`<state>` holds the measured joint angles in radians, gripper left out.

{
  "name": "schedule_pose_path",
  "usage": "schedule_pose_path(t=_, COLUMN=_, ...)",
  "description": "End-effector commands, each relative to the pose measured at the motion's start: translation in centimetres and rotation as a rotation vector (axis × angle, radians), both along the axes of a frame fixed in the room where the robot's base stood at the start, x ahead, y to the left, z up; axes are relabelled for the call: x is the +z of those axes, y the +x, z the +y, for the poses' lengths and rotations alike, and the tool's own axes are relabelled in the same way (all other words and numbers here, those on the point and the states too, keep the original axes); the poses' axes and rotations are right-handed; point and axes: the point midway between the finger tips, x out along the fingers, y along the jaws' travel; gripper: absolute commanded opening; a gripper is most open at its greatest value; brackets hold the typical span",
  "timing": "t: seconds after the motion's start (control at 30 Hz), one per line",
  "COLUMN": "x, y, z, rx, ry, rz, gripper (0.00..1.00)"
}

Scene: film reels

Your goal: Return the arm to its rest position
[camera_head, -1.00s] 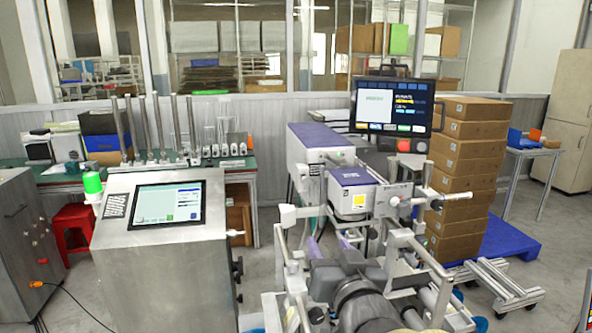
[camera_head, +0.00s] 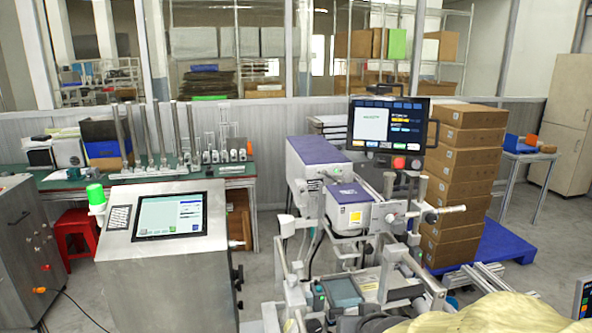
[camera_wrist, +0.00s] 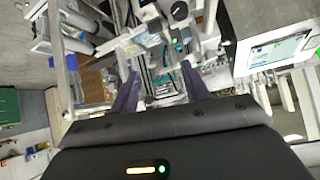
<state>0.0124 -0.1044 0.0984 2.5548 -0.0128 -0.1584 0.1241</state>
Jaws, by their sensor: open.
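My gripper (camera_wrist: 160,90) shows in the wrist view, with its two purple fingers spread apart. It is open, and no object is held between the fingers. The labelling machine (camera_head: 345,195), with its purple-topped housings and metal frame, stands in the middle of the head view. Parts of it also show beyond my fingers in the wrist view. In the head view my fingers are not visible. A yellowish part, likely of my arm, fills the bottom right corner and hides the lower right of the machine.
A steel cabinet with a touchscreen (camera_head: 170,215) stands left of the machine. A monitor (camera_head: 390,125) rises above the machine. Stacked cardboard boxes (camera_head: 462,180) stand on a blue pallet (camera_head: 505,243) at right. A red stool (camera_head: 75,232) is at far left. Open floor lies at right.

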Motion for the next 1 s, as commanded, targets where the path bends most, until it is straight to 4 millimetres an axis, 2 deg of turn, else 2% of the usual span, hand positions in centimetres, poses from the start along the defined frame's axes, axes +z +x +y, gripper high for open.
schedule_pose_path(t=0.2, x=-2.9, y=-5.6, z=-2.3, rx=0.006, ry=-0.063, rz=0.421, gripper=0.47)
schedule_pose_path(t=0.37, x=-4.0, y=-8.6, z=-3.2, rx=0.011, ry=-0.075, rz=0.594, gripper=0.47)
schedule_pose_path(t=0.47, x=-4.2, y=-9.1, z=-3.3, rx=0.011, ry=-0.077, rz=0.620, gripper=0.47)
schedule_pose_path(t=1.0, x=-4.3, y=-9.0, z=-3.3, rx=0.011, ry=-0.077, rz=0.615, gripper=0.47)
